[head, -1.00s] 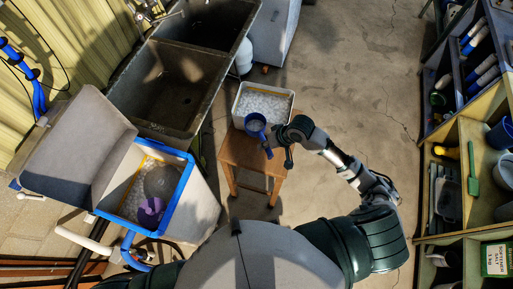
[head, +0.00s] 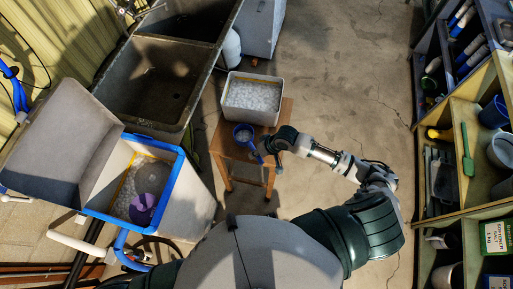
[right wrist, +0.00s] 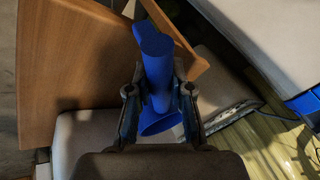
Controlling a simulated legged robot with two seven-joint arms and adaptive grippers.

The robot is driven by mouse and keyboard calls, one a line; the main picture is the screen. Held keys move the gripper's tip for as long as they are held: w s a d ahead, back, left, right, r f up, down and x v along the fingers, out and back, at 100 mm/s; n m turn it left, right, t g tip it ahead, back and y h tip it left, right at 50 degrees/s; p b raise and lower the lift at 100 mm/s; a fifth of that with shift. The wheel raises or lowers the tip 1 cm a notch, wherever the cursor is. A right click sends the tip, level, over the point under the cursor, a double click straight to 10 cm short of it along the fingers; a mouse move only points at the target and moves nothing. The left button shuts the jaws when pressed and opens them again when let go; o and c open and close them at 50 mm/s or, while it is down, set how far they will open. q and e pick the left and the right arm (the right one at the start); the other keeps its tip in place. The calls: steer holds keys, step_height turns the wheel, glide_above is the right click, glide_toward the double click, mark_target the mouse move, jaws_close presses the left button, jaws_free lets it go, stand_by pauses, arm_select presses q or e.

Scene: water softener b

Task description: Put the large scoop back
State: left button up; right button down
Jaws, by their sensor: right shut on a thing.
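The blue scoop (head: 243,132) is in my right gripper (head: 264,151), with its bowl in front of the white tub and above the wooden stool. Its bowl seems to hold some pale grains. In the right wrist view the scoop's blue handle (right wrist: 157,65) sits between the two fingers of my right gripper (right wrist: 158,88), which are shut on it. The white tub (head: 253,122) stands on the stool (head: 232,154), filled with white salt (head: 254,97). My left gripper is not in view.
An open softener tank with a blue rim (head: 169,197) stands at left, holding a purple object (head: 142,208). A dark double sink (head: 150,85) is behind it. The floor between is clear.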

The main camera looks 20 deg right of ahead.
steer(key=w, duration=0.1)
steer(key=w+d, duration=0.2)
steer(key=shift+w+d+f, duration=0.25)
steer(key=shift+w, duration=0.1)
steer(key=shift+d+f, duration=0.1)
steer(key=shift+f, duration=0.1)
step_height(320, 180, down, 2)
steer(key=shift+f, duration=0.2)
steer(key=shift+a+f, duration=0.35)
steer(key=c, duration=1.3)
jaws_free()
steer(key=shift+d, duration=0.15)
steer(key=p+v, duration=0.1)
steer(key=v, duration=1.1)
